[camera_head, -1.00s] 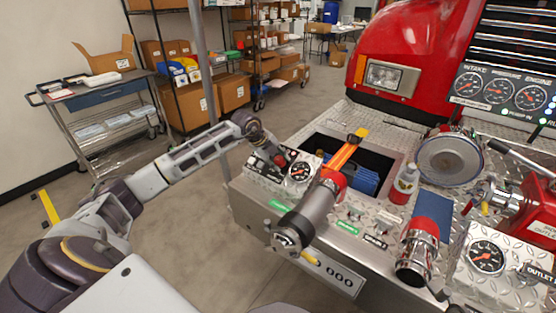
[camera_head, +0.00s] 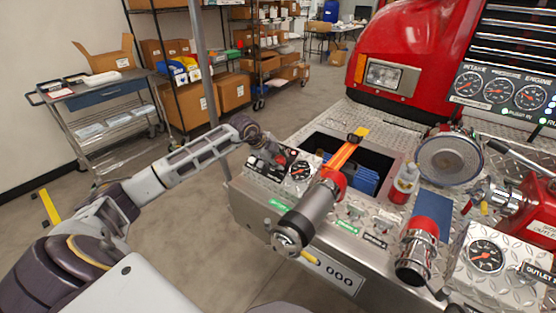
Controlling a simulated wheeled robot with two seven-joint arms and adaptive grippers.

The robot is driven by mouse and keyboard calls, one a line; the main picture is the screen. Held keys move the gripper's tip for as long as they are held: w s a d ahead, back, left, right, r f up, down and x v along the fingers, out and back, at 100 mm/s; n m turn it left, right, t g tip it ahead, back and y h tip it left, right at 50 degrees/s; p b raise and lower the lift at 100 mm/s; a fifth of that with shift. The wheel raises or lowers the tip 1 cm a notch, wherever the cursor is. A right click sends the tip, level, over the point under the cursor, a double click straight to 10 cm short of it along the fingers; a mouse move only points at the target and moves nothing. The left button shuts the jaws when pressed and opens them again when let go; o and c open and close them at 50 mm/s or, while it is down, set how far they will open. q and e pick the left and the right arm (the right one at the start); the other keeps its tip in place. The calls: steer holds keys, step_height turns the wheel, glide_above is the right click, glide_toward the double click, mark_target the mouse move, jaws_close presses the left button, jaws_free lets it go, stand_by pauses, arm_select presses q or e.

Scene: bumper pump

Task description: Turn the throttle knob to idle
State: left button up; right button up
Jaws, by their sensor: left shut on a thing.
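The small throttle panel with a round gauge (camera_head: 300,171) sits on the left part of the metal bumper. My left gripper (camera_head: 272,157) reaches down onto this panel from the left, beside the gauge. It is shut on the throttle knob, of which a small red part (camera_head: 281,158) shows; the fingers hide most of it. The knob's pointer and any idle mark are too small or hidden to read. My right gripper is not in view.
A capped pipe (camera_head: 308,215) stands out at the bumper's front, right of the gripper. An open bay (camera_head: 375,158) with an orange strap lies behind it. A bottle (camera_head: 404,184) and a second gauge panel (camera_head: 487,257) are further right. A tool cart (camera_head: 100,95) stands at the left.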

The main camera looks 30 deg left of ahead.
arm_select(q)
steer(key=o, duration=1)
steer(key=shift+v, duration=6)
